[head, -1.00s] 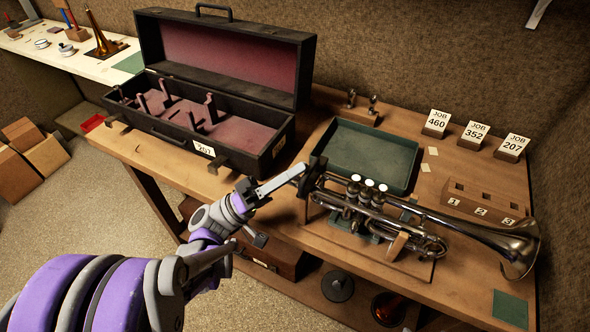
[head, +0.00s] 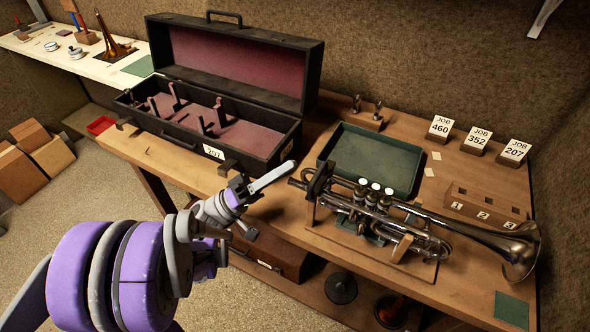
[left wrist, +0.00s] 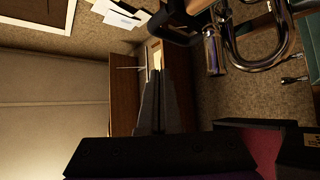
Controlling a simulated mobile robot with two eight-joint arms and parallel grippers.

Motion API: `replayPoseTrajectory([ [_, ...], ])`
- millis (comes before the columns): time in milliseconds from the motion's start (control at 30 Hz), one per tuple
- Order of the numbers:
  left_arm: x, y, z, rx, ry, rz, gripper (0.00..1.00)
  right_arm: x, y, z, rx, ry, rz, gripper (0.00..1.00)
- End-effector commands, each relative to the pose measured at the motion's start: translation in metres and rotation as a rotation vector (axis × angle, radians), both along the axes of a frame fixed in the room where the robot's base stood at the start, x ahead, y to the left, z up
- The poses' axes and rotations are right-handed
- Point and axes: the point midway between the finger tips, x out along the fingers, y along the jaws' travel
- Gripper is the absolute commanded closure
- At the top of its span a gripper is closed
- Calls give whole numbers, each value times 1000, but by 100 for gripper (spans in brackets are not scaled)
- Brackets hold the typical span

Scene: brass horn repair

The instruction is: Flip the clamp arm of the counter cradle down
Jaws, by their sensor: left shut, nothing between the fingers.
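The trumpet (head: 440,222) rests in the counter cradle (head: 418,268) on the wooden bench. The cradle's dark clamp arm (head: 319,180) is at the trumpet's left end, across the tubing; I cannot tell for certain whether it is fully down. My left gripper (head: 293,164) is shut and empty, its long fingers pointing right and up, a little left of the clamp arm and apart from it. In the left wrist view the fingers (left wrist: 156,85) show together, with dark clamp parts and trumpet tubing (left wrist: 255,45) beyond at the top. My right gripper is not in view.
The open black case (head: 215,135) stands behind and left of my gripper. A green tray (head: 370,155) lies behind the trumpet. Job cards (head: 440,127) and a numbered wooden block (head: 485,205) stand at the right. Bare bench lies between case and cradle.

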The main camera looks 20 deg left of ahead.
Motion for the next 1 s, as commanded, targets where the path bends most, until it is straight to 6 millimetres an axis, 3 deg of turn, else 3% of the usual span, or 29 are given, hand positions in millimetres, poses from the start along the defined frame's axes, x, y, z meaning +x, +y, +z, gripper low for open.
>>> replayPoseTrajectory([
  [100,1,16,-20,0,1,1,100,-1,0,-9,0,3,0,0],
  [300,2,29,-34,-1,0,1,100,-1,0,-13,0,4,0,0],
  [1000,2,31,-36,-1,-1,0,100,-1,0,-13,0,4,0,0],
])
